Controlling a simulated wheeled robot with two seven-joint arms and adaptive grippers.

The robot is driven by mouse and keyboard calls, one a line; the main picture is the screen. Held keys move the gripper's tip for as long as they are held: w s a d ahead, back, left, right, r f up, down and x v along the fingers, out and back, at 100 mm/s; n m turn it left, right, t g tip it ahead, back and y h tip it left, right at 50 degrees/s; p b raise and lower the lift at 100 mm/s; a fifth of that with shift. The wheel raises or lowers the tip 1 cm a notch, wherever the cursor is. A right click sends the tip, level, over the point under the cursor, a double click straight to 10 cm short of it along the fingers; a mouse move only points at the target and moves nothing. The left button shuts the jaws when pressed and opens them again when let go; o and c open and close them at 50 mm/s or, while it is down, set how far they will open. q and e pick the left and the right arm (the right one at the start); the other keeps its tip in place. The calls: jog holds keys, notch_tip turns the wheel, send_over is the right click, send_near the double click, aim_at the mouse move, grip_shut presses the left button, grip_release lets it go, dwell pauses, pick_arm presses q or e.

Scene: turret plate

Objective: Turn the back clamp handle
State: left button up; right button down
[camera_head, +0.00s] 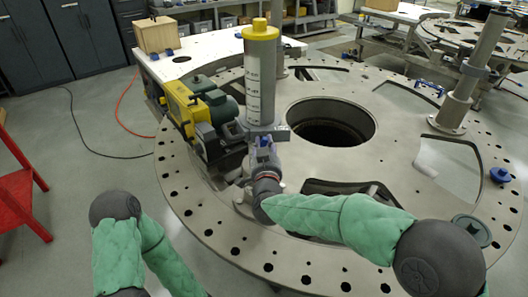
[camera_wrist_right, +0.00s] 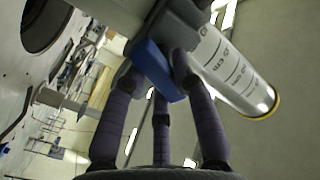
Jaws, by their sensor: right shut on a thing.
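The clamp handle is a blue block (camera_wrist_right: 158,72) at the foot of a grey cylinder with a yellow cap (camera_head: 261,75). My right gripper (camera_head: 263,158) is shut on this handle, its dark fingers on either side of it in the right wrist view (camera_wrist_right: 155,85). In the head view only a little blue shows at the fingertips, and the gripper hides most of the handle. A grey clamp body (camera_wrist_right: 185,25) sits beside the handle. My left arm comes in at the lower left, but its gripper is out of view.
The large round turret plate (camera_head: 400,130) has a wide central hole (camera_head: 330,122) and many rim holes. A yellow and green motor unit (camera_head: 205,108) stands close left of the cylinder. A metal post (camera_head: 470,85) and blue knob (camera_head: 500,175) stand at right. A red stand (camera_head: 20,190) is at far left.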

jog(key=m+b, duration=0.6)
jog(key=f+m+b, duration=0.1)
jog(key=m+b, duration=0.2)
jog(key=shift+m+b, duration=2.25)
jog(key=shift+m, duration=0.15)
jog(key=shift+r, duration=0.1)
jog(key=c, duration=1)
grip_release()
jog(key=s, duration=1.2)
jog(key=shift+d, duration=0.15)
